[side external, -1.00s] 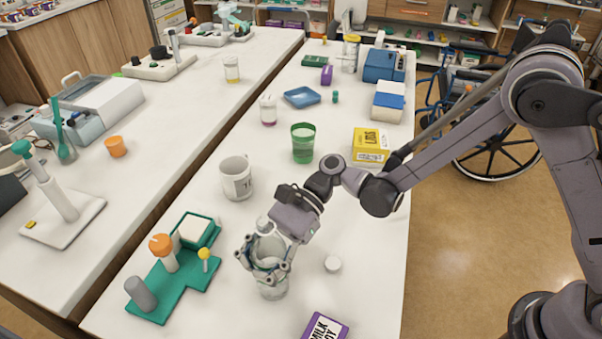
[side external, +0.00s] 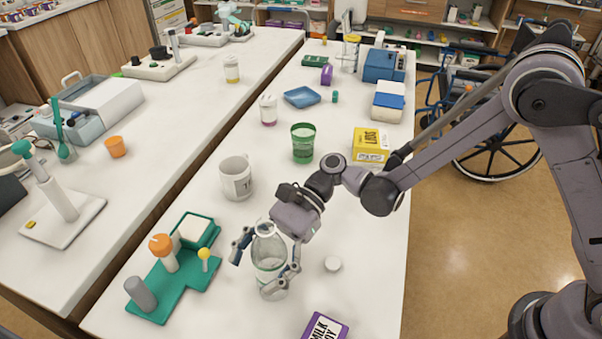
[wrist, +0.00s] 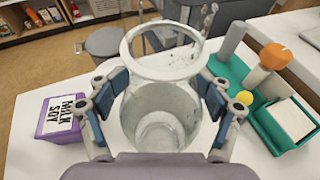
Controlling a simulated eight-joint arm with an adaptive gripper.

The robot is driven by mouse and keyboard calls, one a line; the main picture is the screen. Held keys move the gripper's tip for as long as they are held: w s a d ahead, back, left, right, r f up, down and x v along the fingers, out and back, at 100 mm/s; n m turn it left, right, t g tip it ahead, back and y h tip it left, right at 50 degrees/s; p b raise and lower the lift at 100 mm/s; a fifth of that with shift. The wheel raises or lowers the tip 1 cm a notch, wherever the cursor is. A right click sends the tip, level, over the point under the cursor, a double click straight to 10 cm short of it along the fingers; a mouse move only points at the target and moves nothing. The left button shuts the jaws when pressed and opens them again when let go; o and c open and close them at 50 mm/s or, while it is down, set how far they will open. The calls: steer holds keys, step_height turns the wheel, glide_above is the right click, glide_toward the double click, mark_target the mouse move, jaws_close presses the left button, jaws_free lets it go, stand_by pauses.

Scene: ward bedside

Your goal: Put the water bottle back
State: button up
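The water bottle (side external: 268,252) is a clear, open-topped vessel standing upright on the white table at the front. My gripper (side external: 266,262) is around it, with one finger on each side, spread wide. In the wrist view the bottle (wrist: 165,112) fills the middle, and my open gripper (wrist: 160,100) has a finger at its left and right. The fingers look apart from the glass or barely touching; I cannot tell exactly.
A green stand (side external: 172,290) with an orange-topped peg, a grey peg and a yellow knob is left of the bottle. A purple milk carton (side external: 326,327) is at the front right. A white mug (side external: 236,178), green cup (side external: 303,143) and yellow box (side external: 371,145) stand farther back.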

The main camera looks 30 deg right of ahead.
steer(key=w+d+r+n+t+h, duration=0.2)
steer(key=d+r+t, duration=0.1)
steer(key=d, duration=0.6)
steer(key=w+d+r+n+t+h, duration=0.15)
steer(key=d+r, duration=0.25)
steer(key=d, duration=0.5)
steer(key=s+d+n+t+h, duration=0.3)
steer(key=d+n+t+h, duration=0.1)
steer(key=d, duration=0.6)
steer(key=s+d+n+t+h, duration=0.4)
steer(key=d+n+h, duration=0.1)
steer(key=d, duration=0.5)
steer(key=shift+d+r+n+h, duration=0.2)
steer(key=shift+d+n+h, duration=0.15)
steer(key=shift+n, duration=0.2)
